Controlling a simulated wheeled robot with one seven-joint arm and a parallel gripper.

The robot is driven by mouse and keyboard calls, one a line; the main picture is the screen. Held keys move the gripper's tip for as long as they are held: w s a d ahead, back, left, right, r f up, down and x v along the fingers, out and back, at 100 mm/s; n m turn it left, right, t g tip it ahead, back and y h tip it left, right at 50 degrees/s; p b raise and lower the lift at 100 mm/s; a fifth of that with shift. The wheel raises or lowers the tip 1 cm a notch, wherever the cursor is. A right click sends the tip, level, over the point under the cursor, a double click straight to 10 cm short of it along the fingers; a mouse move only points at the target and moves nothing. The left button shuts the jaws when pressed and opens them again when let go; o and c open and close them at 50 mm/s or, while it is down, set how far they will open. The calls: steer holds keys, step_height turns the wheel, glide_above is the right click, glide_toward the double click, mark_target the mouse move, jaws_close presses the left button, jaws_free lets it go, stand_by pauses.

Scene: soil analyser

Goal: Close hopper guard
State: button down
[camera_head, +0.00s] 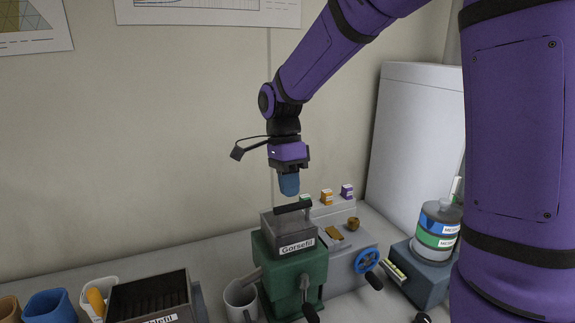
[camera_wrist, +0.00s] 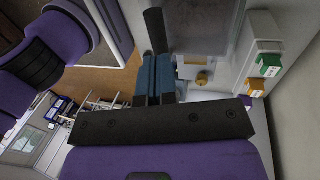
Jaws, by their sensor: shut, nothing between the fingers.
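The green soil machine (camera_head: 290,265) stands on the bench. On top is its grey see-through hopper guard (camera_head: 288,232), with a label on the front. A black bar (camera_head: 293,208) runs along the guard's upper rear edge. I cannot tell how far the guard is open. My gripper (camera_head: 289,190) points down just above the black bar, its blue fingers shut and empty. In the wrist view the blue fingers (camera_wrist: 155,78) reach close to the end of a black bar (camera_wrist: 155,30), beside a clear grey panel (camera_wrist: 208,28). Whether they touch is unclear.
A blue handwheel (camera_head: 366,260) is right of the machine. A grey jug (camera_head: 240,297) and a dark ribbed box (camera_head: 150,295) stand to the left. Stacked labelled containers (camera_head: 437,228) are at right. Small coloured blocks (camera_head: 327,196) line the back ledge.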

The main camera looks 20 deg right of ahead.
steer(key=shift+x, duration=0.8)
